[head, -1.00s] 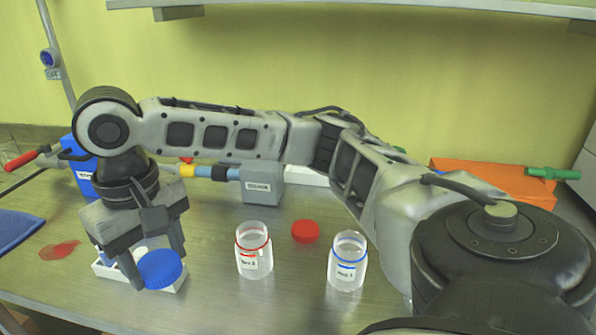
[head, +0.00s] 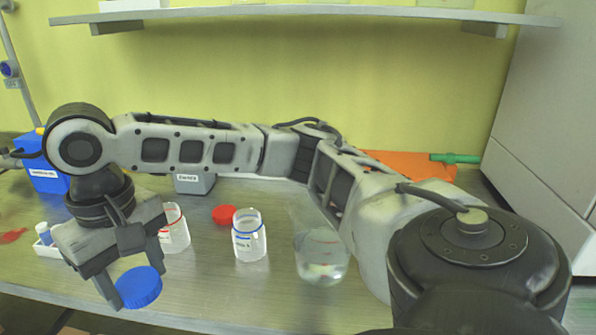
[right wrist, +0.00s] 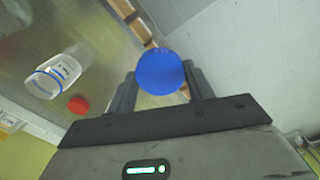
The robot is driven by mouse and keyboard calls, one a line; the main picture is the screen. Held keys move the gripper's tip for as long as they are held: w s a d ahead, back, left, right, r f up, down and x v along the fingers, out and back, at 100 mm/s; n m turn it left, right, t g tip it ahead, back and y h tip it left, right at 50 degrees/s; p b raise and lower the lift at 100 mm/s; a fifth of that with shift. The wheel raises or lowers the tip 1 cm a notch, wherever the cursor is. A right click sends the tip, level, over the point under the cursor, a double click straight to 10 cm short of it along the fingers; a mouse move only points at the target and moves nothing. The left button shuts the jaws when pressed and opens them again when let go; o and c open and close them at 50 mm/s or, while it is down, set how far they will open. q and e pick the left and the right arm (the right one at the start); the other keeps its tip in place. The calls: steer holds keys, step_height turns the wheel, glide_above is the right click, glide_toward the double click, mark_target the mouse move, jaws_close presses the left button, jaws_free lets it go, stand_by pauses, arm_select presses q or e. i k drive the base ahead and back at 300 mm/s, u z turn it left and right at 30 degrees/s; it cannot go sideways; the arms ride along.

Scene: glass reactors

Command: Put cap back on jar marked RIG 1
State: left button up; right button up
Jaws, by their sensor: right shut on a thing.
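My right gripper (head: 136,284) is shut on a blue cap (head: 141,287) and holds it above the bench near its front edge. The cap also shows between the fingers in the right wrist view (right wrist: 160,72). A clear jar with a blue ring (head: 249,240) stands open and upright to the right of the gripper; it also shows in the right wrist view (right wrist: 55,76). A clear jar with a red ring (head: 175,232) stands behind the gripper, partly hidden by it. The jar labels are too small to read surely. My left gripper is not in view.
A red cap (head: 225,215) lies behind and between the jars. A glass vessel with clear liquid (head: 321,262) stands right of the blue-ringed jar, close to my arm. A white tray (head: 46,248), a blue box (head: 42,172) and a grey box (head: 193,183) are farther left and back.

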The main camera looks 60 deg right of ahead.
mark_target(248, 235)
steer(key=k, duration=0.45)
steer(key=z, duration=1.85)
